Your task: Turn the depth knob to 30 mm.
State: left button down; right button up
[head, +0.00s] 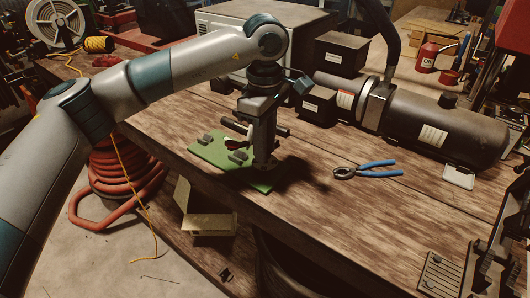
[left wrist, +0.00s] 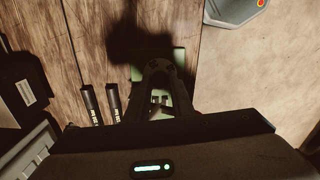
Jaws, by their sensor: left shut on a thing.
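A green base plate (head: 213,152) with small grey and dark parts on it lies near the front edge of the bench, left of the head view's middle. My left gripper (head: 264,163) points straight down at the plate's right end. It is shut on a small part there, which seems to be the depth knob; the fingers mostly hide it. In the left wrist view the fingers (left wrist: 159,98) reach down over the green plate (left wrist: 180,99). Two black handles (left wrist: 91,103) with white lettering lie beside them. I cannot read any depth mark. My right gripper is not in view.
Blue-handled pliers (head: 368,170) lie right of the gripper. A large dark cylinder (head: 430,128) and black boxes (head: 341,53) stand behind. A white-grey cabinet (head: 232,42) is at the back. The bench's front middle is bare. An open carton (head: 208,222) sits below the bench edge.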

pick_arm(q)
jog(key=n+b, duration=0.5)
jog(key=shift+f, duration=0.15)
jog(key=shift+n, duration=0.5)
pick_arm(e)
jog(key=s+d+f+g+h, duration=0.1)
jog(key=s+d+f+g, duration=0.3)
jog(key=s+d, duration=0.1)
pick_arm(q)
jog(key=n+b, duration=0.3)
jog(key=n, duration=0.2)
jog(key=shift+b, duration=0.3)
jog(key=shift+r+n, duration=0.25)
jog(key=shift+n, duration=0.15)
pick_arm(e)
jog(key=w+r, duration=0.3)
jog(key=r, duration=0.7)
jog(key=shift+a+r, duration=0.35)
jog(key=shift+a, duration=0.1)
pick_arm(q)
jog(key=c, duration=1.5)
grip_release()
jog(key=shift+c, duration=0.2)
